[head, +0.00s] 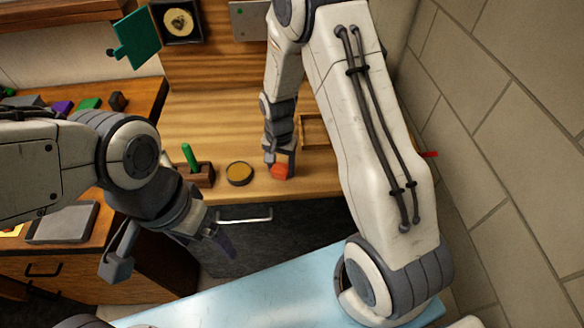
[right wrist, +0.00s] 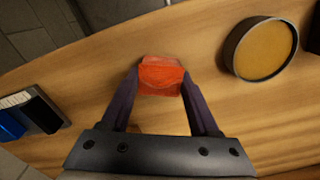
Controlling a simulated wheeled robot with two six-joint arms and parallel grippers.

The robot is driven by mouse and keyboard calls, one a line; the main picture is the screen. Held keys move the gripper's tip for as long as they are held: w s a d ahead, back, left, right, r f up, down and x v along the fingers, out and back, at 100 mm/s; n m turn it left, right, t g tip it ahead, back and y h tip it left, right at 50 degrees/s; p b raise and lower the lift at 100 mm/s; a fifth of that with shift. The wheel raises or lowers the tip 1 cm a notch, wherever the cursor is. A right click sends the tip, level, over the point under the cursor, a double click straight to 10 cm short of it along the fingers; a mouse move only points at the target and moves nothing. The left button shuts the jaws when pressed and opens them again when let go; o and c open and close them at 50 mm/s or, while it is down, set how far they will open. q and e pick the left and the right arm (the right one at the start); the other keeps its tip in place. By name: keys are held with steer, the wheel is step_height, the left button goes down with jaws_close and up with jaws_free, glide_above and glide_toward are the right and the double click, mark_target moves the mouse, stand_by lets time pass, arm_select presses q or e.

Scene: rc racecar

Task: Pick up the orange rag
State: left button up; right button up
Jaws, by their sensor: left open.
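The orange rag (head: 281,171) is a small folded bundle on the wooden counter near its front edge. It also shows in the right wrist view (right wrist: 161,75). My right gripper (head: 279,162) reaches down to it, with a finger at each side of the rag in the right wrist view. The fingertips are at or very near its sides; I cannot tell whether they grip it. The rag appears at counter level. My left gripper (head: 170,256) is open and empty, in front of the left-hand cabinet, away from the rag.
A round tin (head: 239,173) with yellow content stands left of the rag. A wooden holder (head: 197,175) with a green-handled tool is further left. A wooden tray (head: 315,131) lies behind my right arm. A light blue surface (head: 250,290) is in front, and a tiled wall (head: 500,130) rises at right.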

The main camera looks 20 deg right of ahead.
jaws_close()
steer(key=shift+r, duration=0.1)
